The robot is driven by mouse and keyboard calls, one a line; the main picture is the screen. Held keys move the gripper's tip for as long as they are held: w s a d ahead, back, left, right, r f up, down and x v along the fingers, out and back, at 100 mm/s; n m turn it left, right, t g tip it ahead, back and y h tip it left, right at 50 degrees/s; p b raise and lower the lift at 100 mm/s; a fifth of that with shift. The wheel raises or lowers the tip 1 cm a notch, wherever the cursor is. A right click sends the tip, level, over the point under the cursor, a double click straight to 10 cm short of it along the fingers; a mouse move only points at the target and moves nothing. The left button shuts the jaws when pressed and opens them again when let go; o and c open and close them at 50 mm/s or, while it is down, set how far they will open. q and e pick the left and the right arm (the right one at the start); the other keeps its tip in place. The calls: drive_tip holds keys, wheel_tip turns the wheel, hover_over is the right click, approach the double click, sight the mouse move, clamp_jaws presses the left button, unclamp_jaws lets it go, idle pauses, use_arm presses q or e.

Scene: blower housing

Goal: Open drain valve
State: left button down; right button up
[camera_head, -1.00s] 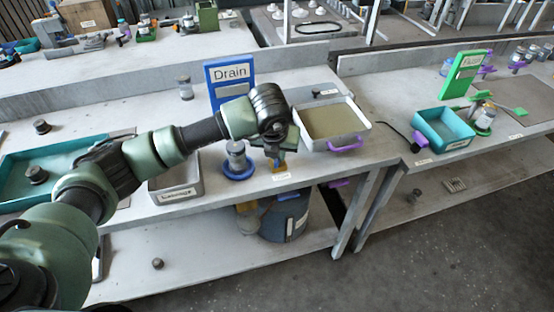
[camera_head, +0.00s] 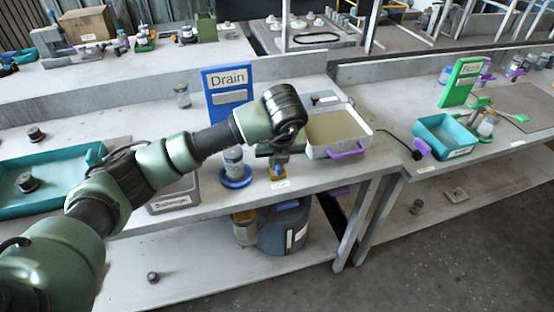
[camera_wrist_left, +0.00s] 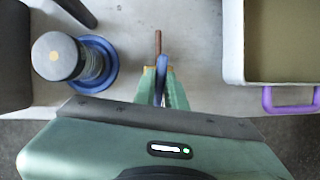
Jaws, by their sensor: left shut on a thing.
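The small drain valve (camera_head: 277,172), with blue and yellow parts, stands near the bench's front edge, in front of the blue Drain sign (camera_head: 228,88). My left gripper (camera_head: 280,158) is over it, pointing down. In the left wrist view, its two green fingers (camera_wrist_left: 162,90) are shut on the valve's blue handle (camera_wrist_left: 160,78). A thin brown rod (camera_wrist_left: 158,42) extends beyond the fingertips. The fingers hide much of the valve body. My right gripper is not in view.
A capped jar (camera_wrist_left: 57,57) on a blue round base stands close left of the gripper. A pale tray (camera_head: 312,150) with a purple handle (camera_wrist_left: 290,100) stands close right. A blue drum (camera_head: 284,232) sits on the shelf below. A teal bin (camera_head: 443,136) is further right.

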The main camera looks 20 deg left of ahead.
use_arm(q)
drive_tip(key=shift+r, duration=0.1)
drive_tip(key=c, duration=1.5)
unclamp_jaws()
drive_tip(key=shift+o, duration=0.2)
drive_tip(key=b+v, duration=0.1)
drive_tip(key=v, duration=0.6)
drive_tip(key=shift+s+r, duration=0.15)
drive_tip(key=shift+r, duration=0.15)
drive_tip(key=shift+d+f, duration=0.1)
